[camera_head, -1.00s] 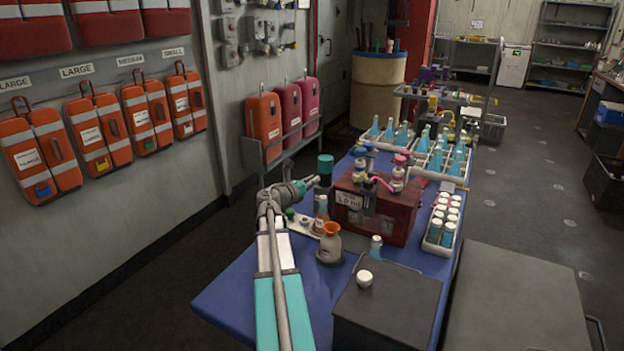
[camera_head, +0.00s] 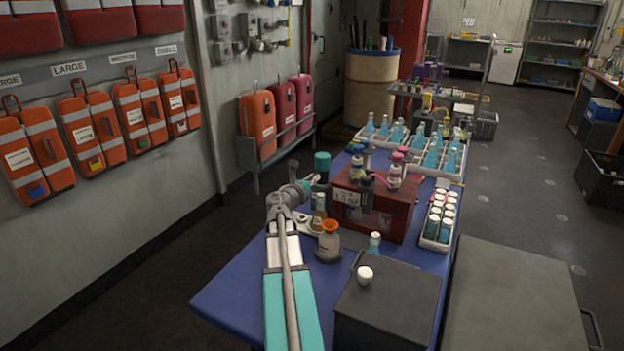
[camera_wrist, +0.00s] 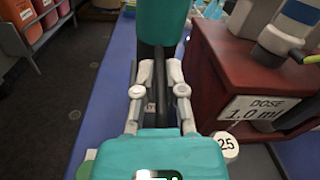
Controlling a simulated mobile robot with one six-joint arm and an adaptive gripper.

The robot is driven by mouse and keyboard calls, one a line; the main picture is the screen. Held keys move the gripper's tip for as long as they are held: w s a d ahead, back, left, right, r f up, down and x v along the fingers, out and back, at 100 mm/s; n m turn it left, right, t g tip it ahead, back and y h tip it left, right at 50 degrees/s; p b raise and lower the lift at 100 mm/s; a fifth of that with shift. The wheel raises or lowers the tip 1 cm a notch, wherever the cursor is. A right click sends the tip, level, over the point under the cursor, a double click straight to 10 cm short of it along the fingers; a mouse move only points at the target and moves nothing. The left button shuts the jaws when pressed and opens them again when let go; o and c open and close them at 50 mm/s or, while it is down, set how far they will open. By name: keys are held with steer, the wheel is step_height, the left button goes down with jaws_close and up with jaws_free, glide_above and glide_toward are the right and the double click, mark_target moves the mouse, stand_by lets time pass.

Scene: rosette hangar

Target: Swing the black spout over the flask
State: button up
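A dispenser with a teal top (camera_head: 322,162) and dark body stands at the left of the red-brown box; in the wrist view its teal top (camera_wrist: 162,20) fills the top middle. The black spout (camera_wrist: 161,88) shows between my fingers. My gripper (camera_wrist: 160,68) has its fingers near each other, with the black spout filling the gap. In the head view my gripper (camera_head: 303,187) is beside the dispenser. A small flask (camera_head: 319,207) with brownish contents stands just below and right of it. A white disc marked 25 (camera_wrist: 227,145) shows right of my gripper.
The red-brown box (camera_head: 390,215) with dispensers on top is close on the right. The blue table (camera_head: 235,300) is bare at front left.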

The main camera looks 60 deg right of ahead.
steer(key=o, duration=0.4)
steer(key=shift+d, duration=0.15)
steer(key=a, duration=1.2)
steer(key=shift+w, duration=0.35)
